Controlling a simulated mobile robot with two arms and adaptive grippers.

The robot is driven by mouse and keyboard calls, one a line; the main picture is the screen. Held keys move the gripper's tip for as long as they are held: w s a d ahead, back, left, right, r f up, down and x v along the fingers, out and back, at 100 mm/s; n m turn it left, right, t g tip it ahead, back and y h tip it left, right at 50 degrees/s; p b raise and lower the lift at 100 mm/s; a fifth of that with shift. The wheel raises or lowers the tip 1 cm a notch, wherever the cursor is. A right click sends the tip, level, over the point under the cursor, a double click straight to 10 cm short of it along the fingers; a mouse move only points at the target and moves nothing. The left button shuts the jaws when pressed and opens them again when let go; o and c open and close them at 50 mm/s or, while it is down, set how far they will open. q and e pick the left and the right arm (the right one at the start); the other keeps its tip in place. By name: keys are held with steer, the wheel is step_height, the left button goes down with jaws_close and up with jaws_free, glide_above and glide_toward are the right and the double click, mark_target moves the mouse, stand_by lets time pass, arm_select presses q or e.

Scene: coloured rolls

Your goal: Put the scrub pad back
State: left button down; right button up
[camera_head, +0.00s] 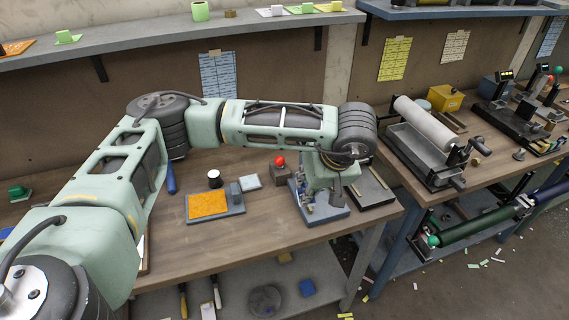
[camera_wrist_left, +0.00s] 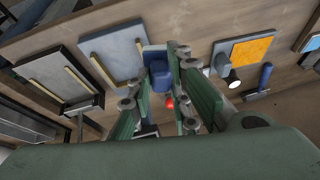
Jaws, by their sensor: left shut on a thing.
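My left gripper (camera_head: 316,190) reaches down over a grey plate (camera_head: 332,213) near the right end of the near workbench. In the left wrist view the left gripper (camera_wrist_left: 158,76) is shut around a blue block (camera_wrist_left: 160,72) beside a grey plate with brass rails (camera_wrist_left: 112,50). Part of the blue block is hidden by the fingers, and I cannot tell whether it rests on the plate. I cannot tell for sure that it is the scrub pad. My right gripper is not in view.
An orange pad on a grey base (camera_head: 208,205), a dark block with a red ball (camera_head: 280,170) and a small white-topped jar (camera_head: 214,178) stand left of the gripper. A second railed plate (camera_head: 374,193) lies right. A roller press (camera_head: 425,135) stands on the farther bench.

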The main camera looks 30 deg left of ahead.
arm_select(q)
steer(key=a+f+n+g+p, duration=0.3)
steer(key=a+n+p, duration=0.4)
steer(key=a+n, duration=0.15)
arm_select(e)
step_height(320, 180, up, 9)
arm_select(q)
steer(key=b+x, duration=0.1)
steer(key=x, duration=0.1)
steer(key=b+x, duration=0.1)
steer(key=x, duration=0.1)
steer(key=d+b+x, duration=0.1)
steer(key=x, duration=0.1)
steer(key=shift+f+b, duration=0.4)
steer(key=shift+f, duration=0.05)
steer(key=shift+f+b, duration=0.35)
steer(key=shift+f, duration=0.3)
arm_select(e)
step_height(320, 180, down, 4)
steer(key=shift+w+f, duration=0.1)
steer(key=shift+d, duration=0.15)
arm_select(q)
steer(key=shift+f+b, duration=0.3)
steer(key=shift+f, duration=0.05)
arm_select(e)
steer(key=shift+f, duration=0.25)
arm_select(q)
steer(key=c, duration=1.6)
jaws_free()
